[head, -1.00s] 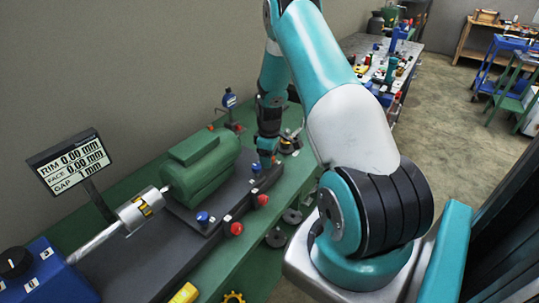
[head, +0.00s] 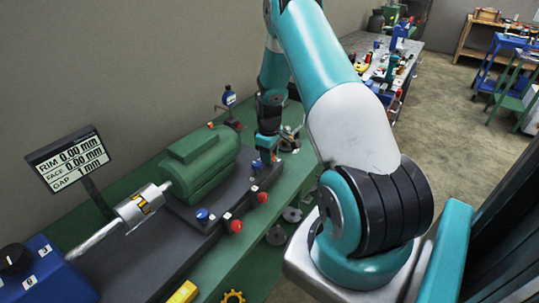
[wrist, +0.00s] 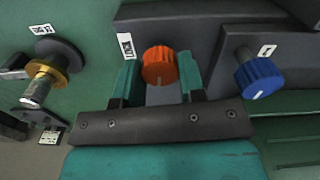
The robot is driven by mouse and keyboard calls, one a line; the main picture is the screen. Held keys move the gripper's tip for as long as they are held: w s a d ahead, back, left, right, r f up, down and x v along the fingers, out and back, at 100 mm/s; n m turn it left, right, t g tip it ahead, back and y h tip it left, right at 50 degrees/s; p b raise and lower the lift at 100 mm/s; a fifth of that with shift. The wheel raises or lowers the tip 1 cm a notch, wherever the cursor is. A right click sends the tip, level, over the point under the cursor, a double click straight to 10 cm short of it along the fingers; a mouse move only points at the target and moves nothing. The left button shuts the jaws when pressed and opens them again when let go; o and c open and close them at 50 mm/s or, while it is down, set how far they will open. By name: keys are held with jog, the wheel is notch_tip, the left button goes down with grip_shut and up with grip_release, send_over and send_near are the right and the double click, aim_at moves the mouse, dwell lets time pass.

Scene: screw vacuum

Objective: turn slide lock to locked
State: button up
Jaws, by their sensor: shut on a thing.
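In the head view my gripper (head: 267,147) reaches down at the far end of the dark base, beside the green motor (head: 202,162), and hides most of the held knob. I cannot tell from the tags which knob is the slide lock.
A blue knob (wrist: 260,78) stands right of my gripper in the wrist view; a gold and black fitting (wrist: 45,78) is at left. Red knobs (head: 236,227) and another blue knob (head: 202,216) line the base. A readout (head: 70,160) shows rim 0.00, face 0.00, gap 1 mm.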

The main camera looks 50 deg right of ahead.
jog(key=m+b, duration=0.1)
jog(key=m, duration=0.3)
jog(key=m+b, duration=0.1)
jog(key=m, duration=0.3)
jog(key=m+b, duration=0.1)
jog(key=m, duration=0.3)
jog(key=shift+d, duration=0.1)
jog(key=shift+m+b, duration=0.35)
jog(key=shift+m, duration=1.75)
jog(key=o, duration=0.9)
jog(key=shift+o, duration=0.2)
jog(key=shift+r, duration=0.1)
